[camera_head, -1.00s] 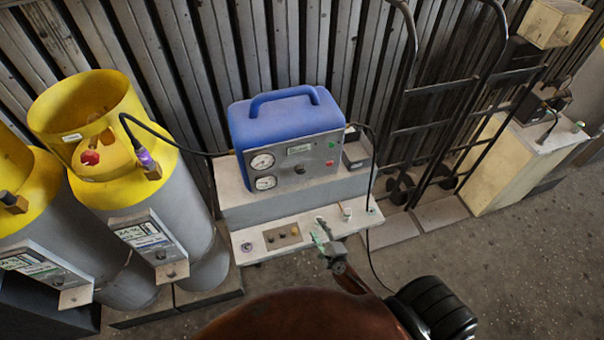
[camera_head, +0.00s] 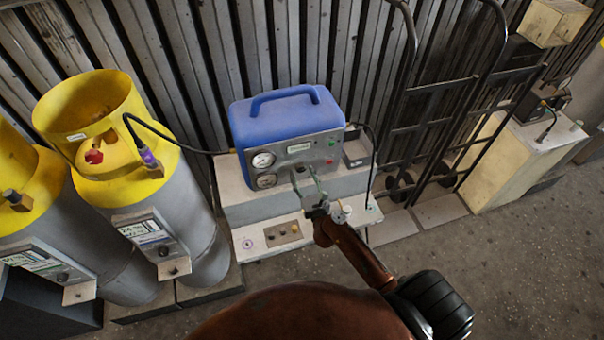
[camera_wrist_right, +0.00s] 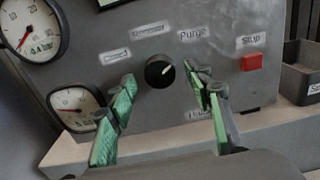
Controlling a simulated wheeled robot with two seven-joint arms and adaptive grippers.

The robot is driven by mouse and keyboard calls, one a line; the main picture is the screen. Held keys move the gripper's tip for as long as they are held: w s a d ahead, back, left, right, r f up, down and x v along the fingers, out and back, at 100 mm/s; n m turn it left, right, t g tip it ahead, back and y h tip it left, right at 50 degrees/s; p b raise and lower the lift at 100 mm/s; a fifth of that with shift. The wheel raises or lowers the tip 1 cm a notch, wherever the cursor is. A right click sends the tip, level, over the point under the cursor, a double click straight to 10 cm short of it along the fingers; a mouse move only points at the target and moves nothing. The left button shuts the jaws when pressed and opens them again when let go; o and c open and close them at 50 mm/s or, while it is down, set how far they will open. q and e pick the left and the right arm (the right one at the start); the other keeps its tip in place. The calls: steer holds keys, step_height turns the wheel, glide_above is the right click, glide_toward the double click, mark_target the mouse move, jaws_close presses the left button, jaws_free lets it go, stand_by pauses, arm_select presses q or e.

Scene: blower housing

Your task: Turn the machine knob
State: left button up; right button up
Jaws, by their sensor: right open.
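The machine is a blue box (camera_head: 285,120) with a carrying handle and a grey front panel. Its black round knob (camera_wrist_right: 159,71) sits mid-panel in the right wrist view, with a white pointer mark tilted to the upper right. Labels surround it; one reads "Purge". In the head view the knob is hidden or hard to make out behind my gripper. My right gripper (camera_head: 308,184) is open in front of the panel. In the wrist view its green-padded fingers (camera_wrist_right: 163,115) stand apart, left and right of the knob and lower, not visibly touching it. My left gripper is not in view.
Two gauges (camera_wrist_right: 30,28) sit left of the knob, and a red stop button (camera_wrist_right: 254,62) sits right. A ledge with small switches (camera_head: 282,234) lies below the machine. Yellow-topped cylinders (camera_head: 100,150) stand left, a hand truck (camera_head: 440,120) right.

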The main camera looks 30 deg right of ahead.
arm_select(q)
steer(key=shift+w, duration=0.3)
arm_select(e)
steer(key=shift+w+d, duration=0.1)
steer(key=shift+w, duration=0.35)
steer(key=shift+c, duration=0.2)
